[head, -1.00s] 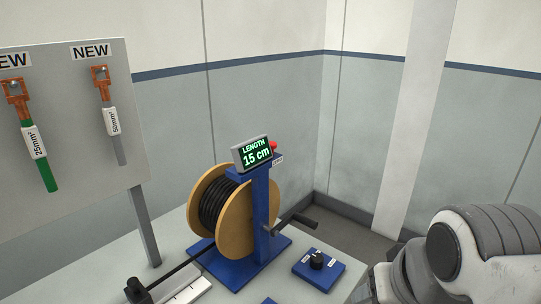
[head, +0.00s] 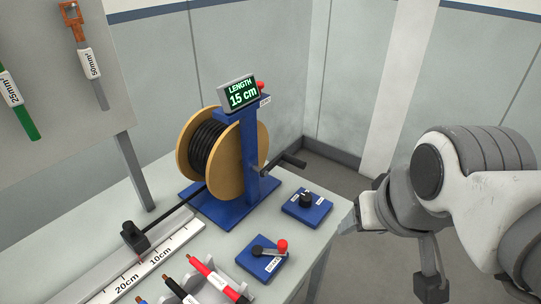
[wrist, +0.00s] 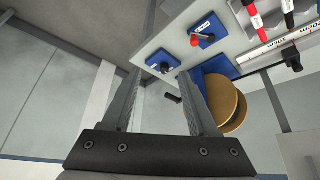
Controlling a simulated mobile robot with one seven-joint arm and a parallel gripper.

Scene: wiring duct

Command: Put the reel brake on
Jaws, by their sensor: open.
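A cable reel (head: 247,160) with wooden flanges and black cable stands in a blue frame on the bench. A blue plate with a red-tipped lever (head: 269,251) lies in front of it, and a blue plate with a black knob (head: 306,202) lies to its right. The labels on both plates are too small to read, so I cannot tell which is the brake. The lever plate also shows in the wrist view (wrist: 209,28), as does the knob plate (wrist: 161,62). My gripper (wrist: 160,72) is open and empty, apart from both plates, off the bench's right side in the head view.
A crank (head: 288,160) sticks out from the reel frame. A ruler (head: 145,262) and cable pieces (head: 214,276) lie at the front. A sample board (head: 60,90) stands left.

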